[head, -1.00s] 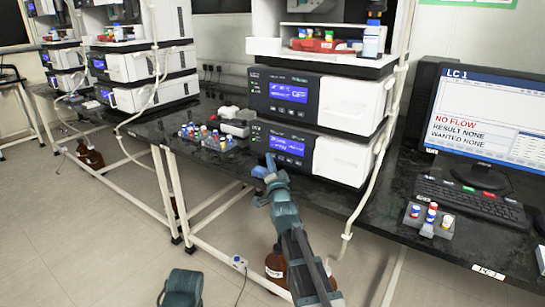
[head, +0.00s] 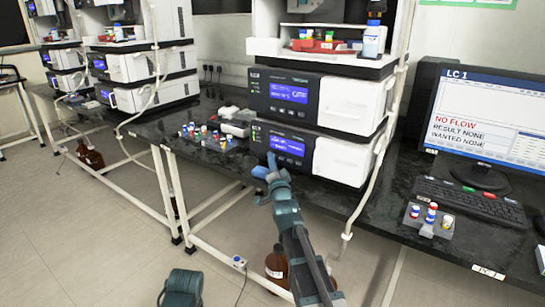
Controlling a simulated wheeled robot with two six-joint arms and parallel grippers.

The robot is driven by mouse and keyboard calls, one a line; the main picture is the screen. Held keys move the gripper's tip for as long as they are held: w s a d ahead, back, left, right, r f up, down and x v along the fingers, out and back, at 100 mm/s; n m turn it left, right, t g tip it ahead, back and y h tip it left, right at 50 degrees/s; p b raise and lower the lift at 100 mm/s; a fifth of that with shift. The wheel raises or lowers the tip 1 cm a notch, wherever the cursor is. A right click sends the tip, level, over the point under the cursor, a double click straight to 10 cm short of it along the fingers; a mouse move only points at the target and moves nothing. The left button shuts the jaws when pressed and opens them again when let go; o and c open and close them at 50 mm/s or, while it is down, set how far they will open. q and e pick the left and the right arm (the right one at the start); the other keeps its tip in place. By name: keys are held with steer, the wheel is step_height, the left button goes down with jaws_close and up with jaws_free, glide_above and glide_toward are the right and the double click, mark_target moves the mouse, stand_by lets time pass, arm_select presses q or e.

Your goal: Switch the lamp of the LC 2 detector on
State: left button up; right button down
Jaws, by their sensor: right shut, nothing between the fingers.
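The near stack has an upper module (head: 320,98) with a lit blue display and a lower module (head: 310,153) with another lit blue display. Their labels and display text are too small to read, so I cannot tell which one is the LC 2 detector. My right gripper (head: 269,166) is shut and empty. Its blue tip is just in front of the lower module's front, at the left of its display; I cannot tell whether it touches.
A monitor (head: 487,118) reading LC 1 and NO FLOW stands at the right, with a keyboard (head: 470,199) and vial rack (head: 428,222) before it. Vials (head: 205,137) stand left of the stack. A white tube (head: 372,190) hangs at its right. More stacks (head: 148,62) stand far left.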

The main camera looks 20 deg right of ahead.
steer(key=shift+s+a+f, duration=0.2)
steer(key=shift+s+a, duration=0.2)
steer(key=shift+a, duration=0.1)
steer(key=shift+a, duration=0.1)
steer(key=s+a, duration=0.1)
steer(key=a, duration=0.1)
steer(key=s+a, duration=0.2)
steer(key=shift+s, duration=0.1)
stand_by(0.4)
stand_by(0.6)
